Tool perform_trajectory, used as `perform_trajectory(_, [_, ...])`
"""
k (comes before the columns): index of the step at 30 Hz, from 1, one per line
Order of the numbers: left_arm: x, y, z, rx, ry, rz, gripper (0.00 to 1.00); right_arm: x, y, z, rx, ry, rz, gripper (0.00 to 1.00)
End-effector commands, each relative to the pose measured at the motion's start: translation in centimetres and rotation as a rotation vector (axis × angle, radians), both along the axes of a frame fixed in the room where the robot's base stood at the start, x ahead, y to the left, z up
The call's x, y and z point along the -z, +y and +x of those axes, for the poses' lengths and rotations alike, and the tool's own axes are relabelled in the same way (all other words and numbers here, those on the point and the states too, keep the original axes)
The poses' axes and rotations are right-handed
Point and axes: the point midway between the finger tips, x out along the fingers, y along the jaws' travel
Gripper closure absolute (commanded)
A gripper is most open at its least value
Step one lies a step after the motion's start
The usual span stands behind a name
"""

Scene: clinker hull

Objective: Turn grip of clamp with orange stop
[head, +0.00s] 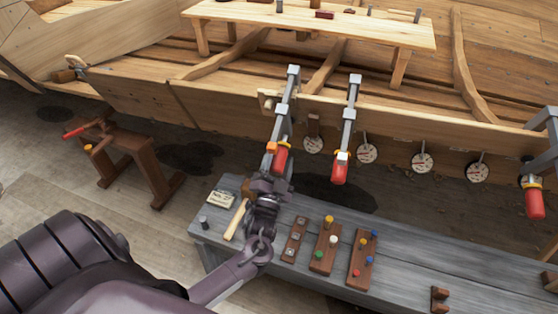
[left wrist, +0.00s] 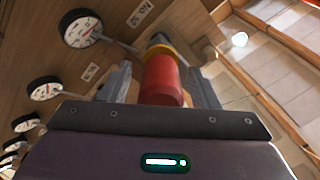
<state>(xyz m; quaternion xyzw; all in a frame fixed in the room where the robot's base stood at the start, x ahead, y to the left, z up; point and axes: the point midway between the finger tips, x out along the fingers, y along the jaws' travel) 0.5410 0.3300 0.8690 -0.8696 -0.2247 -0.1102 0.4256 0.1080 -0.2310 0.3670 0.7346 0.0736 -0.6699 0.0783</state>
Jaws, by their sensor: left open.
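The clamp with the orange stop (head: 271,147) hangs on the hull's plank edge, left of a second clamp. Its red grip (head: 281,160) points down towards my left gripper (head: 272,180). In the left wrist view the red grip (left wrist: 163,80) stands between the two fingers of my left gripper (left wrist: 163,88), with a yellow collar (left wrist: 160,50) beyond it. The fingers are open, one on each side of the grip. Whether either finger touches it, I cannot tell. My right gripper is not in view.
A second clamp (head: 349,125) hangs close to the right, and another (head: 535,195) at the far right. Round dials (head: 367,153) line the hull. Below is a grey bench (head: 410,270) with peg blocks (head: 362,260) and a wooden-handled tool (head: 237,220).

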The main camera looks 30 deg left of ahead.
Motion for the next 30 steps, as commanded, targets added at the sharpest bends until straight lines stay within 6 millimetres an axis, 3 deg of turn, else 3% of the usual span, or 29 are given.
perform_trajectory(5, [0.8, -0.4, -1.3, 0.000, 0.001, 0.000, 0.44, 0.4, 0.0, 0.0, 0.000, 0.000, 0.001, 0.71])
perform_trajectory(15, [2.8, -2.0, -6.0, 0.001, 0.002, 0.000, 0.44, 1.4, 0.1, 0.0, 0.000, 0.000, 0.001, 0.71])
perform_trajectory(30, [3.0, -2.3, -6.8, 0.001, 0.001, 0.000, 0.44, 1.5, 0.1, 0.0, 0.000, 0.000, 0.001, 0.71])
